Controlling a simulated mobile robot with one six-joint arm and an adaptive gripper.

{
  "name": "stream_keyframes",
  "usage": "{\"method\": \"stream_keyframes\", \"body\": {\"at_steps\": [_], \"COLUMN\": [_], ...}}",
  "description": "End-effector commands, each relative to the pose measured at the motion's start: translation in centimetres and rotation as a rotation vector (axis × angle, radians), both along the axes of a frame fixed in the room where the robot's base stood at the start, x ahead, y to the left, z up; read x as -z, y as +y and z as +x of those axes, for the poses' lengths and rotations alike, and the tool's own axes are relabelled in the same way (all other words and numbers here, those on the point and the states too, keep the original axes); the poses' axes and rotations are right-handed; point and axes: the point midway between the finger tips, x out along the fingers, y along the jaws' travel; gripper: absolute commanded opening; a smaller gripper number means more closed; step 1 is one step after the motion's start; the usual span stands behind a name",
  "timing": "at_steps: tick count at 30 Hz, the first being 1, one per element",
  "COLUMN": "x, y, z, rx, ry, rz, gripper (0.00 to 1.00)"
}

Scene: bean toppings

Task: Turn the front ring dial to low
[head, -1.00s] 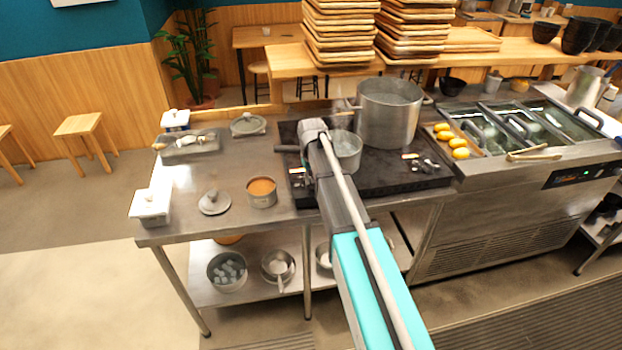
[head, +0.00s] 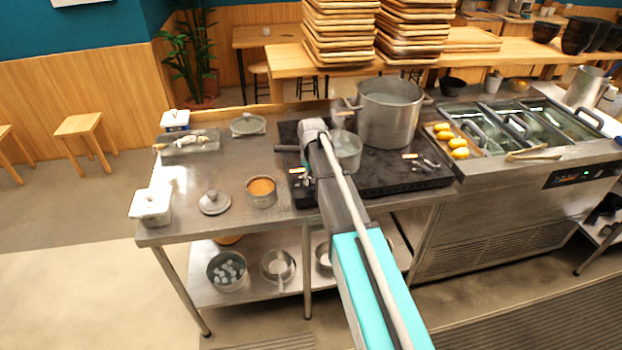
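The black stove (head: 385,185) sits on the steel counter with two sets of small controls on top. One set (head: 428,164) with silver levers and a pale label shows at the right. The other set (head: 297,172) is at the left front, largely covered by my arm. I cannot tell which control is the front ring dial or read its setting. My arm reaches over the left part of the stove, its wrist beside the small pot. My gripper's fingers are hidden or too dark to make out near the left controls.
A large pot (head: 388,115) and a small pot (head: 346,150) stand on the stove. A can of orange food (head: 261,190), a lid (head: 214,202) and a white container (head: 150,206) are on the counter at left. Yellow items (head: 459,153) lie in a tray at right.

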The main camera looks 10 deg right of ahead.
Motion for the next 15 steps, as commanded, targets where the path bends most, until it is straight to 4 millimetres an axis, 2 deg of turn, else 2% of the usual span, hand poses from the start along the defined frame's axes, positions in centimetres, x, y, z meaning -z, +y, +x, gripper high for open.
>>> {"method": "stream_keyframes", "body": {"at_steps": [15], "x": [-0.01], "y": [0.00], "z": [0.03], "rx": [0.009], "ry": [-0.001], "rz": [0.000], "gripper": [0.57]}}
